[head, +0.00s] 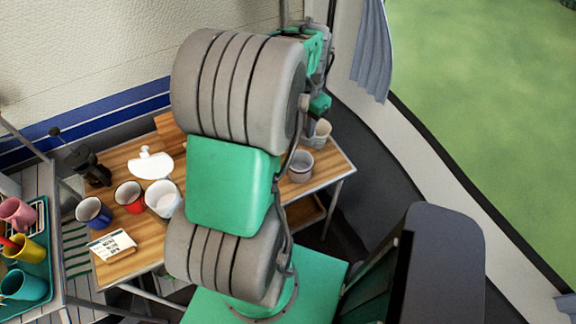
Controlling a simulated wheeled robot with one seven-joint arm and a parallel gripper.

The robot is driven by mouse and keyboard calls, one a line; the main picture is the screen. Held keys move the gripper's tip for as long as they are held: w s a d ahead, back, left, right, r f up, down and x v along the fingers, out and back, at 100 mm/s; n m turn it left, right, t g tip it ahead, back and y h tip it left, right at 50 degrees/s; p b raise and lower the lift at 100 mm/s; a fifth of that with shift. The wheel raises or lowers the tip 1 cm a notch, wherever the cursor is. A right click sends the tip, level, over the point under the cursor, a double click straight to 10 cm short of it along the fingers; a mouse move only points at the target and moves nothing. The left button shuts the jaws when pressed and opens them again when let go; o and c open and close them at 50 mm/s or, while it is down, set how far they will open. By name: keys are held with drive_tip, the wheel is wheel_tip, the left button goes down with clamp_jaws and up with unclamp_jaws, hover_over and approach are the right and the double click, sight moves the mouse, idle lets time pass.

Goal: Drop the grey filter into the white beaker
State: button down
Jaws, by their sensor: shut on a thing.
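My arm stands across the middle of the head view and bends away toward the back of the wooden table. Part of my gripper's green and black end (320,103) shows at the upper right of the arm, above the table's back right. Its fingertips are hidden. A pale grey-white cup (300,166) stands upright on the table's right part, below the gripper end. A white round vessel (163,199) stands left of the arm. I cannot tell which is the white beaker.
A rack (40,225) holds coloured cups.

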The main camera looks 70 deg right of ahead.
sight(307, 141)
drive_tip(key=shift+s+f+m, duration=0.2)
drive_tip(key=shift+s+m, duration=0.1)
drive_tip(key=shift+s, duration=0.2)
drive_tip(key=shift+f, duration=0.25)
drive_tip(key=f+b, duration=0.4)
drive_tip(key=f, duration=0.1)
drive_tip(key=shift+w+f, duration=0.2)
drive_tip(key=shift+r, duration=0.1)
drive_tip(key=c, duration=1.2)
unclamp_jaws()
drive_tip(key=shift+o, duration=0.2)
wheel_tip(307, 141, up, 8)
drive_tip(key=shift+f+b, duration=0.1)
drive_tip(key=shift+b, duration=0.6)
